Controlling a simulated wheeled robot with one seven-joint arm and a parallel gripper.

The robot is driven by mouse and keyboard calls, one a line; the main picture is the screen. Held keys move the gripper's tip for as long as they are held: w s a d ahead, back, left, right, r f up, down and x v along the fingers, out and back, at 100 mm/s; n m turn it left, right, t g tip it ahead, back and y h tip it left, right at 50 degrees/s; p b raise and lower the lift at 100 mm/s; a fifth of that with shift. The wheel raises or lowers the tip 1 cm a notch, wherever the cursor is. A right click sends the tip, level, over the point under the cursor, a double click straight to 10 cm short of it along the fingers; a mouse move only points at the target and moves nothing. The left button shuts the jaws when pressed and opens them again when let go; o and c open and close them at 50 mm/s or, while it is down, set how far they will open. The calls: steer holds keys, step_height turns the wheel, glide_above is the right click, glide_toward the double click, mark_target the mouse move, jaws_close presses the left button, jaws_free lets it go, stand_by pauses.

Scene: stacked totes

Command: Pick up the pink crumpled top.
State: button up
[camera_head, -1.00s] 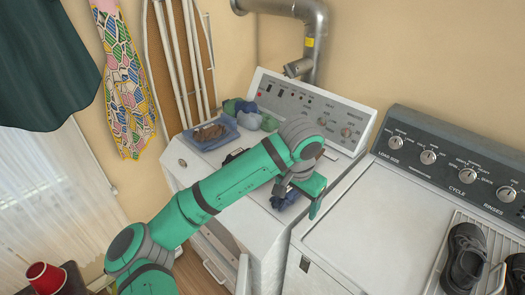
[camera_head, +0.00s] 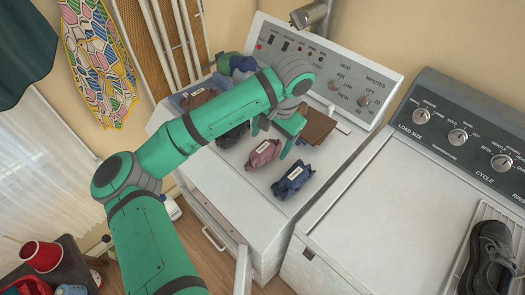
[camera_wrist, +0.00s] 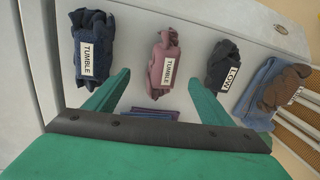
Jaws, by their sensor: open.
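The pink crumpled top (camera_head: 263,154) lies on the white dryer's top, with a white label on it. In the wrist view the pink top (camera_wrist: 164,52) is ahead of my gripper, roughly between its two fingers, and its label reads "TUMBLE". My gripper (camera_head: 277,134) is open and empty, just behind and above the pink top in the head view. I cannot tell the exact height of the fingers over the dryer.
A navy garment (camera_head: 293,180) labelled "TUMBLE" lies to the pink top's right. A dark garment (camera_wrist: 222,65) labelled "LOW" lies on its other side. Brown folded cloth (camera_head: 317,125) lies near the control panel. Shoes (camera_head: 489,262) stand on the right-hand machine's rack.

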mark_target(266, 147)
steer(key=shift+w+a+f, duration=0.2)
steer(key=shift+w+f, duration=0.05)
steer(key=shift+f, duration=0.6)
steer(key=shift+w+a+f, duration=0.2)
steer(key=shift+a+f, duration=0.05)
steer(key=shift+f, duration=0.65)
steer(key=shift+w+a+f, duration=0.2)
steer(key=shift+w+f, duration=0.05)
steer(key=shift+f, duration=0.6)
steer(key=shift+s, duration=0.1)
steer(key=c, duration=1.2)
